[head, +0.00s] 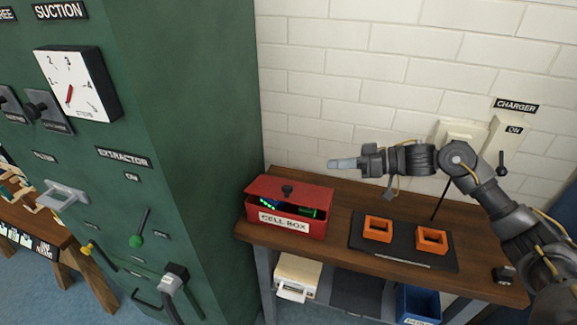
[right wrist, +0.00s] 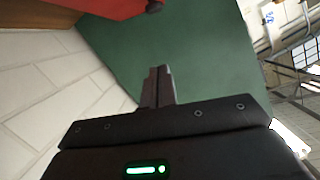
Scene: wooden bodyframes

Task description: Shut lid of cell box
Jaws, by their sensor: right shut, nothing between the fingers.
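The red cell box (head: 262,218) stands at the left end of the wooden workbench. Its red lid (head: 312,193) with a dark knob (head: 287,190) is partly open. Green-lit cells (head: 309,212) show in the gap under it, above the "CELL BOX" label. My right gripper (head: 342,163) is shut and empty. It is apart from the box, above and to the right of the lid, pointing left. In the right wrist view, its closed fingers (right wrist: 158,87) are in the middle and a red surface (right wrist: 90,8), which appears to be the lid, is at the top. My left gripper is not in view.
A green cabinet (head: 190,130) with a gauge, levers and knobs rises close left of the box. A black charger pad with two orange sockets (head: 377,229) lies on the bench (head: 335,255) to the right. A white brick wall (head: 350,70) stands behind.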

